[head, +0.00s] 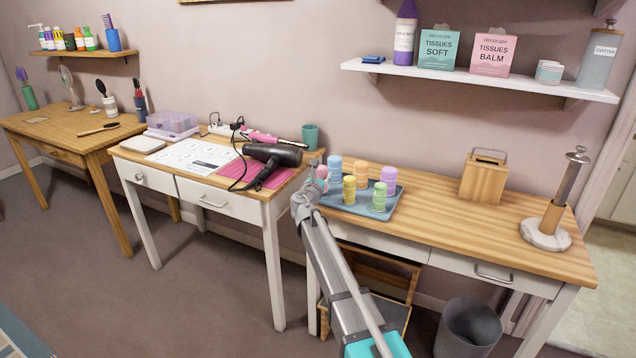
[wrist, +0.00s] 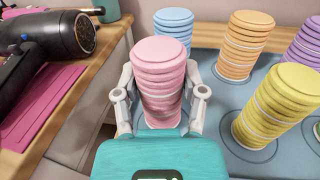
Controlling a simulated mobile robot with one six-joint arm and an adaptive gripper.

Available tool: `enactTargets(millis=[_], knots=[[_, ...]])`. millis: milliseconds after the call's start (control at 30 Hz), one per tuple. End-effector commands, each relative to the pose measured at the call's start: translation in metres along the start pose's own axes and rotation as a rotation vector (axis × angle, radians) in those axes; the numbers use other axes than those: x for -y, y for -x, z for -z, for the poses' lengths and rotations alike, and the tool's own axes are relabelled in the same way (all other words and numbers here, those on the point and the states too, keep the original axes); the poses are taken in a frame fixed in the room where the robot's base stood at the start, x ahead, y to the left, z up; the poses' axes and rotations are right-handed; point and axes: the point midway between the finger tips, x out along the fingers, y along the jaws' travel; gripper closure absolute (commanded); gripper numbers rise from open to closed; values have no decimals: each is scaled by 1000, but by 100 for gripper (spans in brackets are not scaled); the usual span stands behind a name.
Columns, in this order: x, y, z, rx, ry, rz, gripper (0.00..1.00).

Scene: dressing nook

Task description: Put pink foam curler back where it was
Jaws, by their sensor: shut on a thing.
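The pink foam curler (head: 321,172) stands upright between the fingers of my gripper (head: 308,192), at the left end of the blue-grey tray (head: 350,211). In the wrist view my gripper (wrist: 161,95) is shut on the curler (wrist: 160,60), one finger on each side. Blue (wrist: 173,25), orange (wrist: 245,45), yellow (wrist: 275,105) and purple (wrist: 306,45) curlers stand on the tray, with a green one (head: 379,198) at the front right.
A black hair dryer (head: 270,154) lies on a pink mat (head: 262,178) on the white table to the left, with a teal cup (head: 310,136) behind. A wooden box (head: 483,178) and a holder with a marble base (head: 545,234) stand right of the tray. Wood between is clear.

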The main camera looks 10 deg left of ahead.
Motion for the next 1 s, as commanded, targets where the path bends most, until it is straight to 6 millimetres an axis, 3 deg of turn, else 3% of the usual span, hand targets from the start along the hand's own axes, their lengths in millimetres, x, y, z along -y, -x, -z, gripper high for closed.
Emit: enactTargets(millis=[900, 933, 1000], knots=[[0, 0, 14, 0, 0, 0, 88], [0, 0, 14, 0, 0, 0, 44], [0, 0, 13, 0, 0, 0, 31]])
